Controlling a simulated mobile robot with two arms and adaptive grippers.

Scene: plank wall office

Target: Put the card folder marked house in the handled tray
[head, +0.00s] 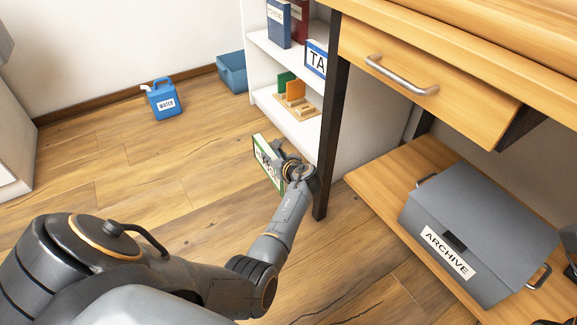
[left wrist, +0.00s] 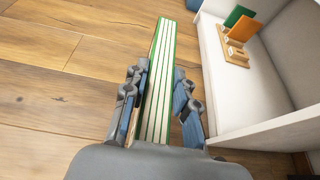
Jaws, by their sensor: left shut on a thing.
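A green and white card folder (head: 270,168) is held upright over the floor, beside the white shelf unit. Its label is mostly covered by my fingers, so I cannot read the word. My left gripper (head: 277,160) is shut on it. In the left wrist view the folder (left wrist: 160,85) shows edge-on as green and white stripes between the two fingers (left wrist: 158,105). I cannot make out a handled tray in either view.
A wooden rack (head: 297,108) with green and orange cards is on the low shelf. A desk leg (head: 331,130) stands close right of my gripper. A grey ARCHIVE box (head: 480,235) sits on the desk's lower board. A blue water can (head: 163,99) and blue bin (head: 232,72) stand behind.

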